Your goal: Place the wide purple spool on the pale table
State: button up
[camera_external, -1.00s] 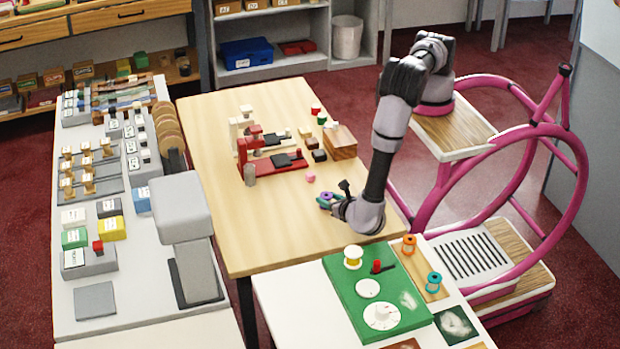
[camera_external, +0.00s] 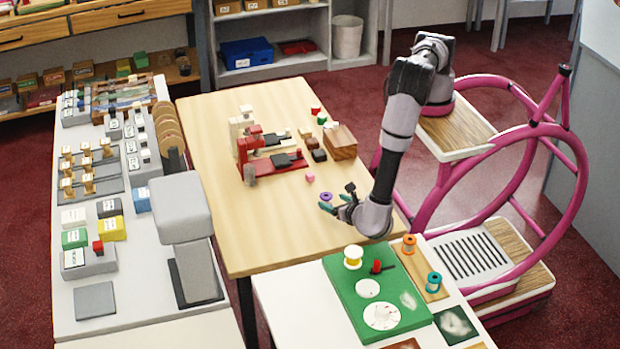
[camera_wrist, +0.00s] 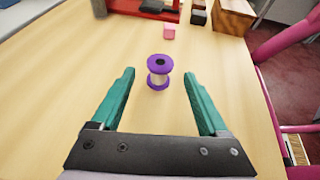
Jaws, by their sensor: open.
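The wide purple spool (camera_external: 326,197) stands upright on the pale wooden table (camera_external: 280,237), near its right side. My gripper (camera_external: 337,203) is open and empty, low over the table just in front of the spool. In the wrist view its teal fingers (camera_wrist: 158,80) are spread wide. The spool is centred between them, near or just beyond the fingertips, touching neither.
A small pink block (camera_external: 309,177) lies behind the spool, with a wooden block (camera_external: 340,142) and a red stand (camera_external: 272,162) farther back. A green board (camera_external: 352,292) with a yellow-white spool (camera_external: 353,257) is on the nearer white table. The pale table's near left area is clear.

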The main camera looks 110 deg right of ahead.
jog(key=v, duration=0.8)
jog(key=shift+a, duration=0.1)
jog(key=shift+r, duration=0.3)
jog(key=d+r+m+g+y, duration=0.2)
jog(key=d+r+m+y, duration=0.3)
jog(key=r, duration=0.8)
jog(key=d+r+m+g+y, duration=0.1)
jog(key=d+r+m+y, duration=0.45)
jog(key=r, duration=0.75)
jog(key=s+d+r+m+t+y, duration=0.4)
jog(key=s+d+r+m+t, duration=0.4)
jog(key=s+d+r+m, duration=0.5)
notch_tip(320, 180, up, 4)
jog(key=s+d, duration=0.1)
jog(key=s, duration=0.1)
jog(key=shift+s+d+r+y, duration=0.15)
jog(key=shift+s+d+y, duration=0.15)
jog(key=shift+s+y, duration=0.1)
